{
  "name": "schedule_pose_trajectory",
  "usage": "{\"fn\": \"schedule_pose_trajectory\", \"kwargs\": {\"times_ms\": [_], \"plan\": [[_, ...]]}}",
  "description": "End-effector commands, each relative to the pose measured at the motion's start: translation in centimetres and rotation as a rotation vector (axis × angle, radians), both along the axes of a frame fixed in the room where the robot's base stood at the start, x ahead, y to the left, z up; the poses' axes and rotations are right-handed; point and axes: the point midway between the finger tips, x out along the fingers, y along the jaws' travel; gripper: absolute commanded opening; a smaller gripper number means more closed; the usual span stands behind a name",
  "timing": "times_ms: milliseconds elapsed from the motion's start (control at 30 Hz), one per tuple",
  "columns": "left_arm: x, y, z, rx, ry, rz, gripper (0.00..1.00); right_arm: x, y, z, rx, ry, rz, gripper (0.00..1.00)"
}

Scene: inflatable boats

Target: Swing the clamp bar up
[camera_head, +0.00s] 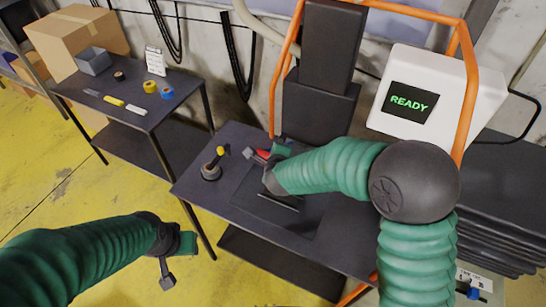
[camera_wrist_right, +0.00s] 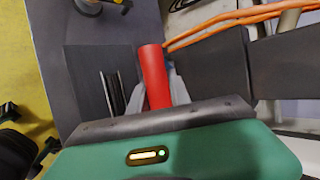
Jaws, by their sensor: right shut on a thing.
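The red bar (camera_head: 263,154), which I take to be the clamp bar's grip, shows beside my right gripper (camera_head: 270,153) over the dark worktable (camera_head: 225,205). In the right wrist view the red bar (camera_wrist_right: 153,75) stands between the grey fingers of my right gripper (camera_wrist_right: 157,92), which is shut on it. The bar's lower end is hidden behind the gripper body. My right forearm covers part of the press base. My left gripper (camera_head: 167,273) hangs in free air left of the worktable, pointing down; its finger gap is not clear.
A black press column (camera_head: 330,50) stands behind the table, with orange tubing (camera_head: 282,85) beside it. A white box (camera_head: 425,85) reads READY. A side table (camera_head: 120,88) holds small items. The yellow floor between is clear.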

Motion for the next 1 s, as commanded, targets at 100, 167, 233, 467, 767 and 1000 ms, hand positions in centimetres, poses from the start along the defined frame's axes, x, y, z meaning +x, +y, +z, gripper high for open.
{"fn": "schedule_pose_trajectory", "kwargs": {"times_ms": [100,167,233,467,767,1000], "plan": [[0.0,0.0,0.0,0.000,0.000,0.000,0.36,0.1,-0.2,0.1,-0.003,-0.005,-0.004,0.30],[0.0,0.0,0.0,0.000,0.000,0.000,0.36,0.1,-0.2,0.1,-0.003,-0.004,-0.003,0.38],[0.0,0.0,0.0,0.000,0.000,0.000,0.36,0.1,-0.1,0.1,-0.002,-0.004,-0.003,0.45],[0.0,0.0,0.0,0.000,0.000,0.000,0.36,0.0,0.0,0.1,-0.001,-0.002,-0.002,0.45],[0.0,0.0,-0.2,0.000,0.000,0.000,0.36,-3.0,0.1,2.9,-0.002,-0.008,0.002,0.45],[0.0,0.0,0.8,0.000,0.000,0.000,0.36,-8.5,0.0,7.8,-0.002,-0.009,0.001,0.45]]}}
